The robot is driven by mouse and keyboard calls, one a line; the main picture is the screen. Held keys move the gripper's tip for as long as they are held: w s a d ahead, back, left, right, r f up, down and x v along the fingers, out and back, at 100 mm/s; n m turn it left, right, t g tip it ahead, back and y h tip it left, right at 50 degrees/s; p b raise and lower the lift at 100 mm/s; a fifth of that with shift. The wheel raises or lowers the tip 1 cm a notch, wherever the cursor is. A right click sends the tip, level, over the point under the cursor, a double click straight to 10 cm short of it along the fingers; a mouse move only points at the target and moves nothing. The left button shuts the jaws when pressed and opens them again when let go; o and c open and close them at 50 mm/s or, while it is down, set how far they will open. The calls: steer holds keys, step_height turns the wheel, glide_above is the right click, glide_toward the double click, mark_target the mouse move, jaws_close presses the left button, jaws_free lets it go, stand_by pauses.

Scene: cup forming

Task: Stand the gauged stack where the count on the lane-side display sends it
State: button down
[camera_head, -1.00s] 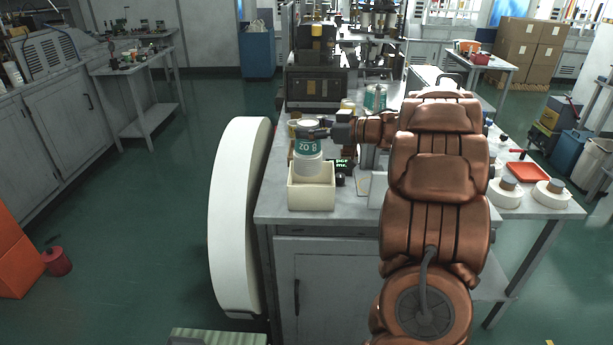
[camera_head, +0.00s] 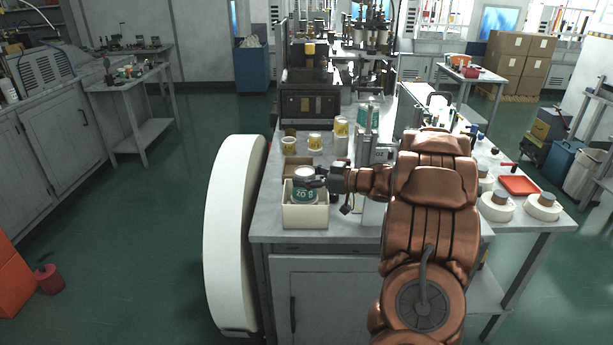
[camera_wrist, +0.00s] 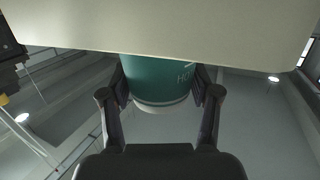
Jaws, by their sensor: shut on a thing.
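The stack (camera_head: 304,194) has a teal label reading "20" with a blurred sign after it, and a white top. It stands upright in the mouth of a cream open box (camera_head: 305,217), its lower part hidden by the box's front wall. My gripper (camera_head: 316,181) is shut on the stack from the right. In the wrist view the teal stack (camera_wrist: 158,80) sits between my two fingers (camera_wrist: 160,95), and a cream wall (camera_wrist: 160,25) covers part of it. The lane-side display cannot be read; my gripper seems to cover its place.
Behind the box are a brown tray (camera_head: 293,161) and yellow-banded cups (camera_head: 288,144) and (camera_head: 314,142). A teal-banded stack (camera_head: 368,116) stands farther back. A large white curved panel (camera_head: 232,235) flanks the bench's left side. The bench top (camera_head: 270,222) left of the box is narrow but clear.

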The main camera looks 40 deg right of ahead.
steer(key=shift+c, duration=1.3)
jaws_free()
steer(key=shift+f, duration=0.1)
steer(key=b+v, duration=0.3)
steer(key=v, duration=0.9)
